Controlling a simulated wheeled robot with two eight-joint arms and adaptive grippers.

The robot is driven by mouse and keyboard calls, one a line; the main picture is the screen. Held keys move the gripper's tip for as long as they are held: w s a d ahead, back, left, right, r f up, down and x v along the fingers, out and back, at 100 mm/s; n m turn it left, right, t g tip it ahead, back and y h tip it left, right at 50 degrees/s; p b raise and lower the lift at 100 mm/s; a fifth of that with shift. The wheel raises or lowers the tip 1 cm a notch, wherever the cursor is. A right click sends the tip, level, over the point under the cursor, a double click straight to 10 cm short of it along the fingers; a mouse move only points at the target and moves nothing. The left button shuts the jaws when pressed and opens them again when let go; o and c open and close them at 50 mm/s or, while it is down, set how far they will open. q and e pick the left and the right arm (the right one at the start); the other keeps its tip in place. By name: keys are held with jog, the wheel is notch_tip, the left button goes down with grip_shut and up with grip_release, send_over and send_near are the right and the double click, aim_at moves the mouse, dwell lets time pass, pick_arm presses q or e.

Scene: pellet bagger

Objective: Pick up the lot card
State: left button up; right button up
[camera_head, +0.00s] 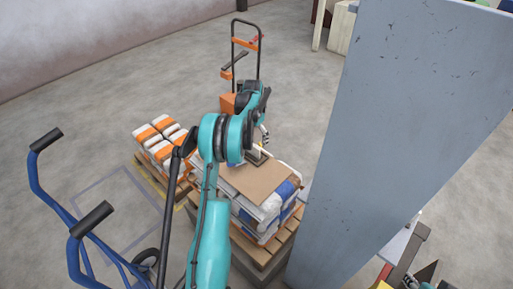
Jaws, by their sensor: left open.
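My left arm reaches up from the bottom over a stack of white and blue bags (272,215). A brown sheet (258,181) lies flat on top of the stack. My left gripper (264,141) is at the far end of the arm, above the back edge of the sheet, open and partly hidden by my own wrist. A small dark and pale item (257,156) shows just below the gripper at the sheet's back edge; I cannot tell whether it is the lot card. My right gripper is not in view.
The stack stands on a wooden pallet (277,243). A tall grey panel (385,130) rises close on its right. A pallet of orange and white bags (158,139) is at the left, with a blue hand truck (75,222) in front. A black-framed trolley (246,55) stands behind.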

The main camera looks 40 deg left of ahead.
aim_at(253, 145)
pick_arm(q)
jog(key=f, duration=0.1)
jog(key=a+f, duration=0.1)
jog(key=f, duration=0.1)
jog(key=shift+f+b, duration=0.1)
jog(key=shift+b, duration=0.3)
jog(key=f+b, duration=0.1)
jog(key=f, duration=0.1)
jog(key=f+b, duration=0.1)
jog(key=f, duration=0.1)
jog(key=f+b, duration=0.1)
jog(key=shift+w+f, duration=0.25)
jog(key=shift+f, duration=0.15)
jog(key=shift+r, duration=0.1)
jog(key=c, duration=1.2)
